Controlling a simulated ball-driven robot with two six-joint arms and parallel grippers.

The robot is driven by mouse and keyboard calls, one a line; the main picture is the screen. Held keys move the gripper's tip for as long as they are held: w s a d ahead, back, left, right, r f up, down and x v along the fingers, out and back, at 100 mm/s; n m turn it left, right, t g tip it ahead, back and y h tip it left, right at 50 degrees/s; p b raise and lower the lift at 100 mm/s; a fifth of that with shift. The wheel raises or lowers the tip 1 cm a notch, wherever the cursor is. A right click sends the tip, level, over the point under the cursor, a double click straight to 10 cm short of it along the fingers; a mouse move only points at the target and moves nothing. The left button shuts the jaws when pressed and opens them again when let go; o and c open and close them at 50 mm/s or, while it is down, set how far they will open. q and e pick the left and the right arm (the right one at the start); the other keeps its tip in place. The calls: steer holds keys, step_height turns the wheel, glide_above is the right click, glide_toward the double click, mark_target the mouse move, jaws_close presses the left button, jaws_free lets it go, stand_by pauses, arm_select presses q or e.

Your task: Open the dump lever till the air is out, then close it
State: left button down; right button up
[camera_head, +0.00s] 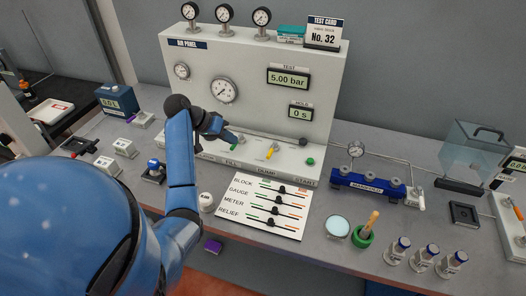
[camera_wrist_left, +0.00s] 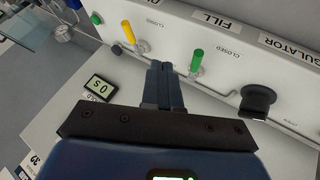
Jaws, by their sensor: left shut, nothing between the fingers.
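The yellow dump lever (camera_head: 272,152) stands on the ledge of the air panel, above the DUMP label. In the left wrist view the yellow lever (camera_wrist_left: 129,32) lies beside a CLOSED label. The green fill lever (camera_head: 239,140) is to its left; it also shows in the left wrist view (camera_wrist_left: 197,61). The test display (camera_head: 288,77) reads 5.00 bar and the hold display (camera_head: 300,111) reads 0 s. My left gripper (camera_head: 229,135) is shut and empty near the fill lever; its fingers (camera_wrist_left: 163,82) appear apart from both levers. My right gripper is out of view.
A black regulator knob (camera_wrist_left: 258,100) is beside the fill lever. A green button (camera_head: 310,161) is right of the dump lever. A slider board (camera_head: 262,208) lies in front of the panel. A blue manifold (camera_head: 368,185) with a gauge stands to the right.

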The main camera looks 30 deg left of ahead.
mark_target(272, 150)
arm_select(q)
steer(key=shift+s, duration=0.15)
steer(key=shift+d, duration=0.1)
steer(key=shift+f, duration=0.1)
steer(key=p+x, duration=0.2)
steer(key=x, duration=0.8)
steer(key=shift+w+d+r+p, duration=0.1)
steer(key=shift+d+r+p, duration=0.05)
steer(key=shift+d+p, duration=0.3)
steer(key=shift+w+d+r+p, duration=0.15)
steer(key=shift+d+p, duration=0.1)
steer(key=shift+d, duration=0.35)
steer(key=shift+w+d+p, duration=0.2)
steer(key=shift+d+p, duration=0.1)
steer(key=shift+d, duration=0.55)
steer(key=shift+d+r, duration=0.1)
steer(key=shift+d, duration=0.2)
